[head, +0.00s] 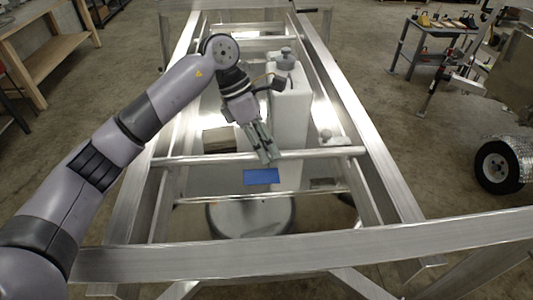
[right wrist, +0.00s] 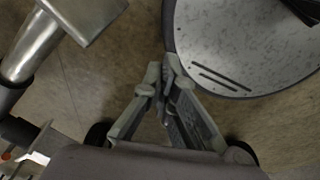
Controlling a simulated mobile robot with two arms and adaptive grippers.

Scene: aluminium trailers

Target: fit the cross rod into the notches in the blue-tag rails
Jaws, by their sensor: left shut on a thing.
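The cross rod (head: 315,153) is a silvery bar lying crosswise over the aluminium frame. My left gripper (head: 269,157) is shut on it near its middle. The rod's ends reach the left rail (head: 137,187) and the right rail (head: 372,150); I cannot tell whether they sit in notches. A blue tag (head: 261,177) shows just in front of the rod, below the gripper. In the right wrist view my right gripper (right wrist: 161,72) has its fingertips together, with nothing visible between them, above the floor.
A front beam (head: 310,238) crosses the near end of the frame. A thinner crossbar (head: 300,195) lies just beyond it. A workbench (head: 40,45) stands at the far left, a small tool table (head: 437,50) at the far right. A wheel (head: 497,167) is at the right.

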